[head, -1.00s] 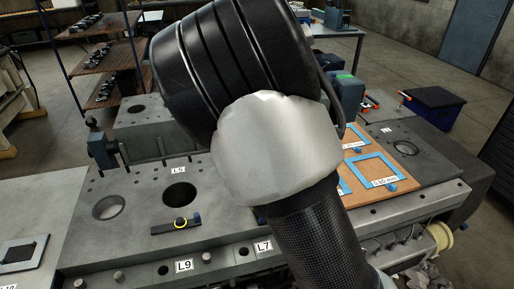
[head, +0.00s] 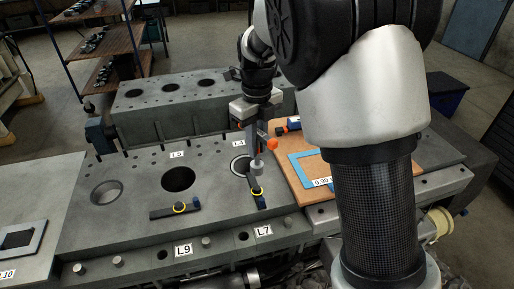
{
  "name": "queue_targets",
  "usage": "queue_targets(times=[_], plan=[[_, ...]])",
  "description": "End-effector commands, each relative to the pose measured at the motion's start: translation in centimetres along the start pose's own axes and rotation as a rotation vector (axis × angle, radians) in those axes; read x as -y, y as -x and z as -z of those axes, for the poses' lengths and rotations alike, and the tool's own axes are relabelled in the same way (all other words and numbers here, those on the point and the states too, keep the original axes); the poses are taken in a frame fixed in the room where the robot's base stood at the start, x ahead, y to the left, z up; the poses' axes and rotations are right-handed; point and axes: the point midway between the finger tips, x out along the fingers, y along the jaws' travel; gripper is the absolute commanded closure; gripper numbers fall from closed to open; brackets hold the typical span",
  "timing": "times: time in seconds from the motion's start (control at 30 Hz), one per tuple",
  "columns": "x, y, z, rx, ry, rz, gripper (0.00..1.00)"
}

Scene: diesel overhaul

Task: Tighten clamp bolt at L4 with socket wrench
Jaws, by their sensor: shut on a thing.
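My gripper (head: 253,124) hangs over the engine deck near the L4 label (head: 238,143). It is shut on the socket wrench (head: 257,166), a grey upright tool with an orange part on its right side. The wrench's lower end is just above or on the L4 clamp (head: 260,201), a dark bar with a yellow ring and a blue part beside the L4 bore (head: 240,166). I cannot tell whether the socket touches the bolt head.
A similar clamp (head: 163,213) lies by the L5 bore (head: 178,179). A wooden board (head: 294,183) with blue frames lies right of L4, partly hidden by my arm. A raised grey block (head: 150,120) stands behind the deck. Labels L9 and L7 mark the front edge.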

Motion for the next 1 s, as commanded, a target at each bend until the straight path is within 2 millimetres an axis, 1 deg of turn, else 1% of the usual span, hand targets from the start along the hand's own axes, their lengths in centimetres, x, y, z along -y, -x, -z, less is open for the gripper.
queue_targets(times=[0.03,0.6,0.63,0.67,1.0], plan=[[0.1,-1.0,0.0,0.003,0.091,0.0,1.0],[0.0,-2.4,0.0,0.0,1.218,0.0,1.0],[0.0,-1.8,0.1,-0.001,1.274,-0.002,1.0],[0.0,-1.8,0.1,-0.002,1.33,-0.002,1.0],[0.0,-2.9,0.1,-0.002,1.972,-0.002,1.0]])
